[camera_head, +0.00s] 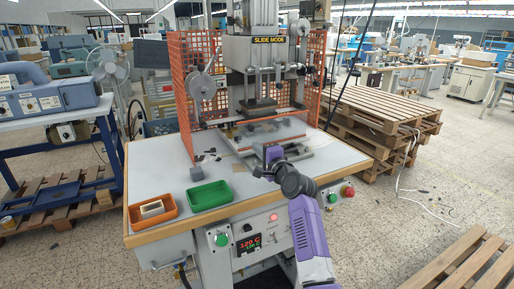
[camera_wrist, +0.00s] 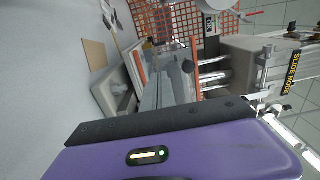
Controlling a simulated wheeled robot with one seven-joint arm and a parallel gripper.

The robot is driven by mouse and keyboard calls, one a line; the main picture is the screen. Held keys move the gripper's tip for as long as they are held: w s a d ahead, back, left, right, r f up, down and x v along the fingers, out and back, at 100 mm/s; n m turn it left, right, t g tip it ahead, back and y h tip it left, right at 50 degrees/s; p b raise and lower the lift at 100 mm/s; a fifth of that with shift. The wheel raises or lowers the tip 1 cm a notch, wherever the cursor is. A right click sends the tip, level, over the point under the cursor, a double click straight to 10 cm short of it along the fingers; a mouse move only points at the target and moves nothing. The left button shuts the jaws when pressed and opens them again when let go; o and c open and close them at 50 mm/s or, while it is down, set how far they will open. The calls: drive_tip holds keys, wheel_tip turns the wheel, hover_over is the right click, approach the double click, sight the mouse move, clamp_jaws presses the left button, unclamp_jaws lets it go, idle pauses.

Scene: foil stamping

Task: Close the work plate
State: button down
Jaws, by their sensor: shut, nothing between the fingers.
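The work plate (camera_head: 270,134) is a flat sliding plate on the foil stamping machine's table, in front of and below the press head (camera_head: 262,104). It also shows in the wrist view (camera_wrist: 150,95), where the picture is turned on its side. I cannot tell how far it is slid out. My gripper (camera_head: 273,156) is at the plate's front edge, with the purple arm reaching from the front right. It is shut and empty. I cannot tell whether it touches the plate. In the wrist view my purple gripper body fills the bottom, and the fingertips are hidden.
An orange tray (camera_head: 153,221) with a light block and a green tray (camera_head: 210,205) stand at the table's front left. A grey block (camera_head: 196,174) is behind them. Orange mesh guards (camera_head: 185,75) flank the press. Wooden pallets (camera_head: 385,115) stand to the right.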

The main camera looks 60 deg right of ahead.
drive_tip(key=shift+s+a+f, duration=0.2)
drive_tip(key=shift+s+f, duration=0.05)
drive_tip(key=shift+f, duration=0.05)
drive_tip(key=v, duration=0.8)
drive_tip(key=shift+s+r+b, duration=0.1)
drive_tip(key=shift+s+b, duration=0.1)
drive_tip(key=shift+b, duration=0.1)
idle(0.7)
